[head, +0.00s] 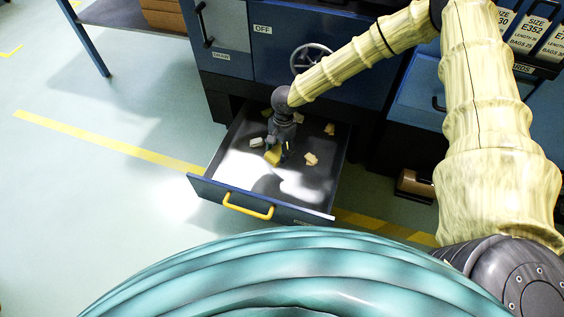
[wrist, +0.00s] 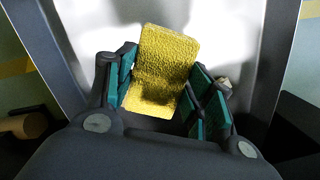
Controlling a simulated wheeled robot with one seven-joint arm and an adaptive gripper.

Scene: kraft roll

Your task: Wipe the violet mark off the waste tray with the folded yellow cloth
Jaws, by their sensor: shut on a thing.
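The waste tray (head: 215,188) is a grey drawer pulled out of the blue machine, with a bright, washed-out patch on its floor. Its pale floor and side wall also fill the back of the wrist view (wrist: 224,32). My gripper (head: 284,150) reaches down inside the tray. In the wrist view its teal-padded fingers (wrist: 165,84) are shut on the folded yellow cloth (wrist: 166,52), which sticks out beyond them. The cloth (head: 273,156) shows low at the tray floor; whether it touches cannot be told. I see no violet mark in either view; glare, cloth or gripper may hide it.
Several tan scraps, one (head: 311,159) right of my gripper, and a whitish piece (head: 256,142) left of it lie in the tray. A yellow handle (head: 248,207) is on its front. The blue machine (head: 270,60) stands behind. Open floor (head: 80,190) lies left.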

